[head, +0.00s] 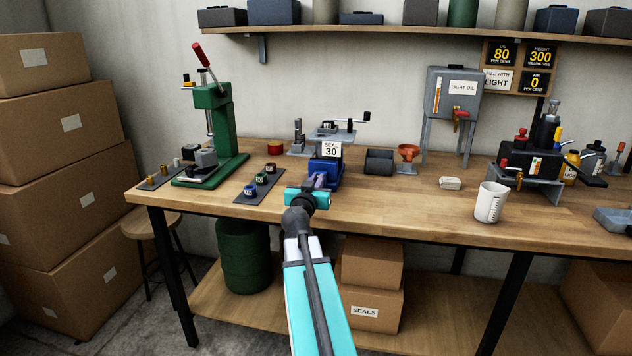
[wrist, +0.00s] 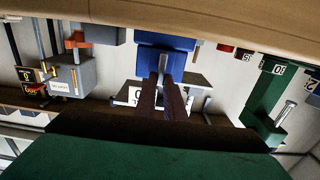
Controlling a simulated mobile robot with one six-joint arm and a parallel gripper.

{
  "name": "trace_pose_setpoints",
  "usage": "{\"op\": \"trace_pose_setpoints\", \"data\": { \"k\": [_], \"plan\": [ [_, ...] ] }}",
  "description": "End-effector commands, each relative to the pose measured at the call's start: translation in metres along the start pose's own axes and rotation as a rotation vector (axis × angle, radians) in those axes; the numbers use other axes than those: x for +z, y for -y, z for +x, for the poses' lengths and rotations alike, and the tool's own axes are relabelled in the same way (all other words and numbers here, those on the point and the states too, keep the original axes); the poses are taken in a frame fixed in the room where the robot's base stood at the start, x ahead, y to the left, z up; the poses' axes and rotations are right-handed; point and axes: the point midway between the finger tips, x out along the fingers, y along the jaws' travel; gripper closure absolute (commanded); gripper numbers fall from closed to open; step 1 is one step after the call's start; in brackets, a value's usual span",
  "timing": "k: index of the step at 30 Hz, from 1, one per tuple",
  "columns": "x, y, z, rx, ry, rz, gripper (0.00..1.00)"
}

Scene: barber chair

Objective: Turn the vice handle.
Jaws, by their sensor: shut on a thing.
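The blue vice (head: 325,172) stands near the front edge of the workbench, and it shows upside down in the wrist view (wrist: 170,40). My gripper (head: 318,181) reaches the front of the vice from the near side. In the wrist view its two dark fingers (wrist: 165,84) are shut on the grey vice handle (wrist: 163,66), a thin bar standing out from the blue body. In the head view my gripper hides most of the handle, so its angle is hard to tell there.
A sign reading SEAL 30 (head: 331,149) stands just behind the vice, near a black-knobbed crank (head: 350,121). A dark mat with several small rings (head: 258,186) lies to the left, beside a green press (head: 212,125). A dark bin (head: 379,162) stands to the right.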

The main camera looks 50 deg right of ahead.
Motion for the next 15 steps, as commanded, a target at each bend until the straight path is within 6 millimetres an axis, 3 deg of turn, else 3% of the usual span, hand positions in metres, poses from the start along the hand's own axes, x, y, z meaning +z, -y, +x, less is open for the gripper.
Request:
{"op": "trace_pose_setpoints", "data": {
  "k": [15],
  "plan": [
    [0.0009,-0.0012,0.0061,-0.003,-0.002,-0.094,1.0]
  ]
}}
